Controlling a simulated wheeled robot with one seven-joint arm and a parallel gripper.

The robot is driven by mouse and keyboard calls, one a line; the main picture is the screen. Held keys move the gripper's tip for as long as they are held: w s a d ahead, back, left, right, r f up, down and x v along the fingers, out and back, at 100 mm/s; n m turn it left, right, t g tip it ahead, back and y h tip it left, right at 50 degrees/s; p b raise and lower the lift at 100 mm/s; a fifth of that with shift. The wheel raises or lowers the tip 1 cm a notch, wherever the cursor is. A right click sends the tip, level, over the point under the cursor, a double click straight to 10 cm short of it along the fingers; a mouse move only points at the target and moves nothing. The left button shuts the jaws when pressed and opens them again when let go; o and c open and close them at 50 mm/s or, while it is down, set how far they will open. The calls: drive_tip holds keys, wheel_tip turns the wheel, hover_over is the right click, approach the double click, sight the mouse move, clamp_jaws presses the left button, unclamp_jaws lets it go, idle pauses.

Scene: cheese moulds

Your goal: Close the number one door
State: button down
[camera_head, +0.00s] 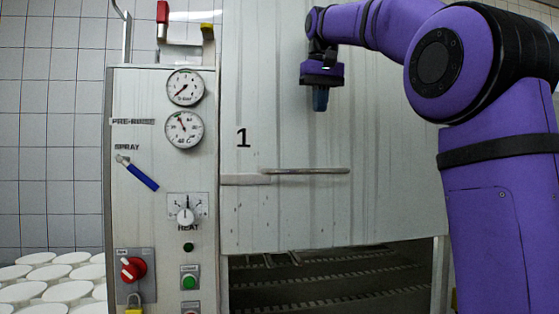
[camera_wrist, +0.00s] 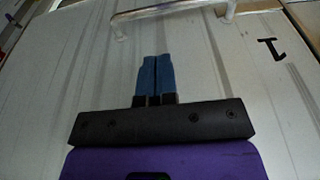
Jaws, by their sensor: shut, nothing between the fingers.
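The number one door (camera_head: 290,215) is a grey metal panel marked with a black 1. It stands partly raised, with a dark opening below its lower edge. A horizontal bar handle (camera_head: 305,171) runs across it below the 1. My gripper (camera_head: 320,104) is shut and empty, pointing down in front of the door, above and slightly right of the handle. In the wrist view, my gripper's blue fingers (camera_wrist: 154,72) are together. The handle (camera_wrist: 170,12) shows beyond the fingertips, apart from them, and the door (camera_wrist: 60,75) fills most of that view.
Left of the door is a control panel (camera_head: 150,225) with gauges, a blue lever (camera_head: 142,177), a red switch (camera_head: 133,269) and a yellow padlock. Racks (camera_head: 330,285) show in the opening. White round moulds (camera_head: 45,273) sit at the lower left.

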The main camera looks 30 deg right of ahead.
approach(314, 170)
drive_tip(key=f, duration=0.2)
drive_tip(key=w+f, duration=0.1)
drive_tip(key=f, duration=0.1)
drive_tip(key=w+f, duration=0.1)
drive_tip(key=f, duration=0.2)
drive_tip(key=shift+d+f, duration=0.1)
drive_tip(key=shift+d, duration=0.15)
drive_tip(key=shift+f, duration=0.1)
